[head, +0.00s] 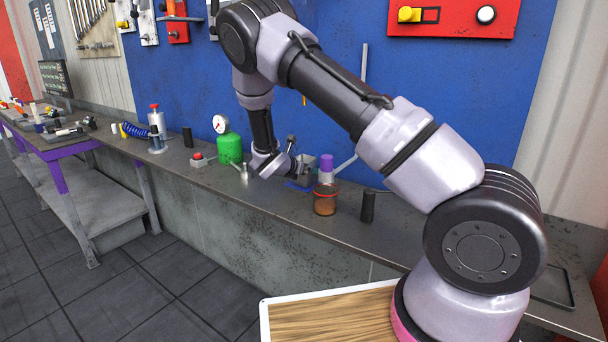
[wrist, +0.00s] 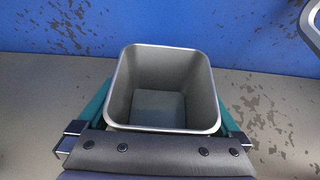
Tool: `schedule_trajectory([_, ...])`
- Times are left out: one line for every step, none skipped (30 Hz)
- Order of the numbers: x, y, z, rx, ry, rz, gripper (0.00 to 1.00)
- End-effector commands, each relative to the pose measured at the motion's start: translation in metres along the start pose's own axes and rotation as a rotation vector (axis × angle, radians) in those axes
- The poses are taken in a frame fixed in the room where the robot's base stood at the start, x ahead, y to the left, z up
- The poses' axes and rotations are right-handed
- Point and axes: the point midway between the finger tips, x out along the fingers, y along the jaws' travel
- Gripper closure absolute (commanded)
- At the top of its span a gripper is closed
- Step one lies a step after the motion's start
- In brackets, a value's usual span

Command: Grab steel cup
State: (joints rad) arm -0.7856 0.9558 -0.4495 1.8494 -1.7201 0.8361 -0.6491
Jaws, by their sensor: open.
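The steel cup (wrist: 125,95) is a grey, square-mouthed, open vessel with rounded corners, in the middle of the wrist view. It looks empty and stands near the blue wall panel. My gripper (wrist: 163,112) is open, with a teal finger on the cup's left and right sides. The fingers are partly hidden by the rim, and I cannot tell if they touch the walls. In the head view my gripper (head: 292,168) is low over the bench, and the cup (head: 308,161) shows only partly beside it.
The bench (head: 255,200) runs along the blue panel (head: 335,110). A green tank with a gauge (head: 229,149) and a red-button box (head: 198,159) stand left of my gripper. A brown jar (head: 325,201), a purple-capped bottle (head: 326,165) and a black cylinder (head: 368,207) stand close on the right.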

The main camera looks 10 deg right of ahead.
Motion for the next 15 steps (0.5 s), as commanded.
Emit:
schedule_trajectory([-0.0003, 0.0000, 0.0000, 0.000, 0.000, 0.000, 0.00])
schedule_trajectory([-0.0003, 0.0000, 0.0000, 0.000, 0.000, 0.000, 0.00])
schedule_trajectory([-0.0003, 0.0000, 0.0000, 0.000, 0.000, 0.000, 0.15])
schedule_trajectory([-0.0004, 0.0000, 0.0000, 0.000, 0.000, 0.000, 0.27])
schedule_trajectory([-0.0004, 0.0000, 0.0000, 0.000, 0.000, 0.000, 0.38])
schedule_trajectory([-0.0004, 0.0000, -0.0001, 0.000, 0.000, 0.000, 0.54])
schedule_trajectory([-0.0005, 0.0000, -0.0001, 0.000, 0.000, 0.000, 0.65])
schedule_trajectory([-0.0005, 0.0000, -0.0001, 0.000, 0.000, 0.000, 0.73])
schedule_trajectory([-0.0005, 0.0001, 0.0001, 0.000, 0.000, 0.000, 0.74])
schedule_trajectory([-0.0006, 0.0001, 0.0001, 0.000, 0.000, 0.000, 0.74])
schedule_trajectory([-0.0006, 0.0001, 0.0001, 0.000, 0.000, 0.000, 0.74])
schedule_trajectory([-0.0006, 0.0001, 0.0000, 0.000, 0.000, 0.000, 0.74])
schedule_trajectory([-0.0006, 0.0001, 0.0001, 0.000, 0.000, 0.000, 0.74])
schedule_trajectory([-0.0009, 0.0002, 0.0004, 0.000, 0.000, 0.000, 0.74])
schedule_trajectory([-0.0015, 0.0003, 0.0017, 0.001, 0.000, 0.000, 0.74])
